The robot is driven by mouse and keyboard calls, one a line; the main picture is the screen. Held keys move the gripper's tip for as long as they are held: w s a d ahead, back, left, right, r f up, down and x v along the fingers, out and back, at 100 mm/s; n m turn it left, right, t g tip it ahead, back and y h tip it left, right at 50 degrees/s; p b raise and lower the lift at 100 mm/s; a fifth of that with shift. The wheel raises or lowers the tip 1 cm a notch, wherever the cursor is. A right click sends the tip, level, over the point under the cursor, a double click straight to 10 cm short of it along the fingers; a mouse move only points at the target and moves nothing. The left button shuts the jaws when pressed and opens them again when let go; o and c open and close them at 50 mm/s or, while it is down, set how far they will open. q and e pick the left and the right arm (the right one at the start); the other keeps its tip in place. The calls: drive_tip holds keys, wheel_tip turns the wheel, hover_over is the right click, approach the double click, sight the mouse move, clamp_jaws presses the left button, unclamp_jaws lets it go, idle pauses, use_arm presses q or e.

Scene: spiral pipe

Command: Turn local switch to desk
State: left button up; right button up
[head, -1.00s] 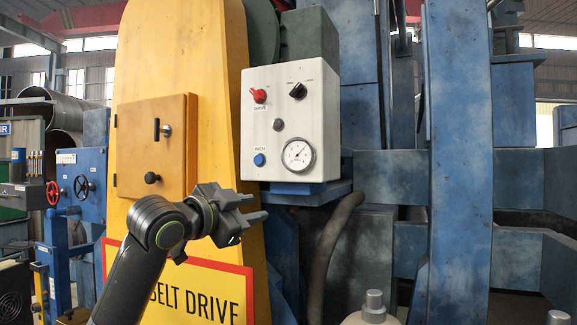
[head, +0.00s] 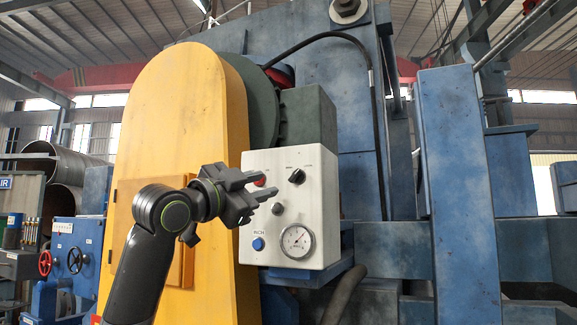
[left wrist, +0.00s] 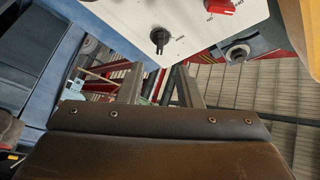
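A white control box (head: 325,215) carries a black rotary switch (head: 296,176) at its upper right, with two small labels above it that are too small to read. The switch's pointer tilts to the upper right. The black switch also shows in the left wrist view (left wrist: 160,38), beyond the gap between my fingers. My left gripper (head: 270,184) is open and empty, just left of the black switch in the head view. It partly hides a red switch (head: 260,181), which also shows in the left wrist view (left wrist: 221,7). My right gripper is out of view.
Below the switches are a small round knob (head: 278,208), a blue button (head: 258,244) and a dial gauge (head: 297,242). A yellow belt guard (head: 185,90) stands left of the box. A blue column (head: 455,180) stands to the right.

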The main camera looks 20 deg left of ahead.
sight(292, 176)
use_arm(q)
drive_tip(key=p+x, duration=0.4)
drive_tip(key=x, duration=0.4)
drive_tip(key=shift+w+r, duration=0.1)
drive_tip(key=shift+w, duration=0.05)
drive_tip(key=shift+w+d+p, duration=0.2)
drive_tip(key=shift+w+p, duration=0.15)
drive_tip(key=shift+p, duration=0.05)
drive_tip(key=shift+a, duration=0.1)
clamp_jaws()
